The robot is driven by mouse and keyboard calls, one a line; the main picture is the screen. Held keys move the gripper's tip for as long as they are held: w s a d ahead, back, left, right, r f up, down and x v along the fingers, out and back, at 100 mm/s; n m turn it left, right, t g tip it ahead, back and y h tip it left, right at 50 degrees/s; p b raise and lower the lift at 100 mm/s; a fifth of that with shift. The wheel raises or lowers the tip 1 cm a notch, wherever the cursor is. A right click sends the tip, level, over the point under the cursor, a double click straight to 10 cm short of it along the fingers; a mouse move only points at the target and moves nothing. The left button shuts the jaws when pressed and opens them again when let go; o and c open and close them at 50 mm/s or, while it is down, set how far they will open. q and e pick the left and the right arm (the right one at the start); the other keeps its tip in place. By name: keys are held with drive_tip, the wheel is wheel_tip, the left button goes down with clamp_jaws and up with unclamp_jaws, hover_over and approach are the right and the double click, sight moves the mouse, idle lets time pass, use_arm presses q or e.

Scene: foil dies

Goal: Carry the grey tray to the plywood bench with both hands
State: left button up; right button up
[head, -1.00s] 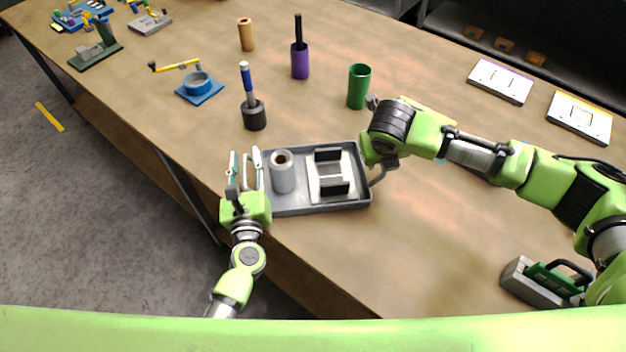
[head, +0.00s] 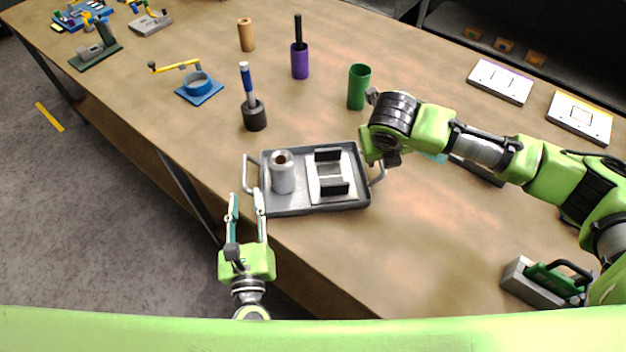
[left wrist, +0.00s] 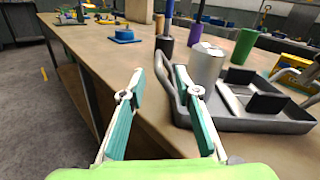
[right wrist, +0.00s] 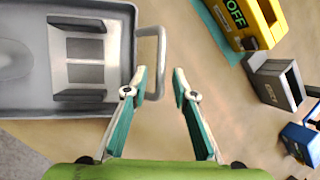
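The grey tray (head: 290,207) rests on the wooden bench near its front edge. It holds a grey cylinder (head: 283,172) and a white block with two dark uprights (head: 329,178). A bar handle stands out at each end: the left handle (head: 248,172) and the right handle (head: 378,172). My left gripper (head: 246,192) is open and empty, just in front of the left handle and apart from it. My right gripper (right wrist: 159,72) is open at the right handle (right wrist: 159,62), whose bar end lies just left of or between the fingertips; in the head view its fingers are hidden.
Behind the tray stand a dark holder with a blue-handled tool (head: 254,115), a purple holder (head: 299,62) and a green cup (head: 358,88). A yellow device (right wrist: 256,22) and a grey box (right wrist: 278,84) lie right of my right gripper.

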drive_tip(key=v, duration=0.9)
